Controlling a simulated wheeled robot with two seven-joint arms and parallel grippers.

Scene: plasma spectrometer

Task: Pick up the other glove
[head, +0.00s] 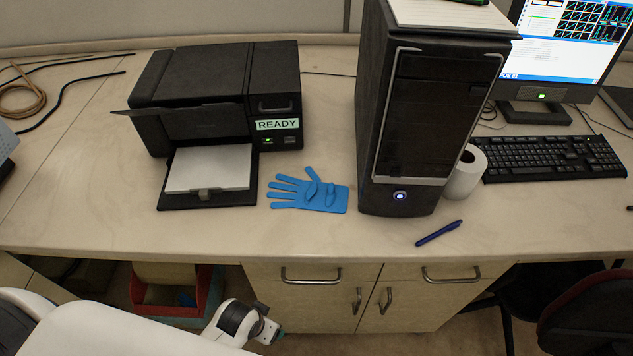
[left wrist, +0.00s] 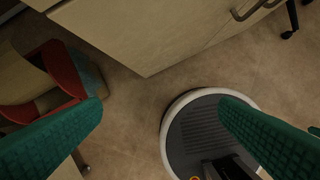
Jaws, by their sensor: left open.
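A blue glove (head: 308,192) lies flat on the desk in the head view, between the printer and the computer tower, fingers pointing left. A raised fold, or a second piece, shows on its palm; I cannot tell which. My left gripper (head: 270,334) is low in front of the desk, below the desktop and well apart from the glove. In the left wrist view its green fingers (left wrist: 162,106) are spread wide with only floor and my base between them. The glove is not in that view. My right gripper is in neither view.
A black printer (head: 215,95) with a paper tray, a computer tower (head: 425,120), a paper roll (head: 464,175) and a blue pen (head: 438,233) stand or lie around the glove. The desk front before the glove is clear. A red bin (head: 140,292) holding a small blue item is underneath.

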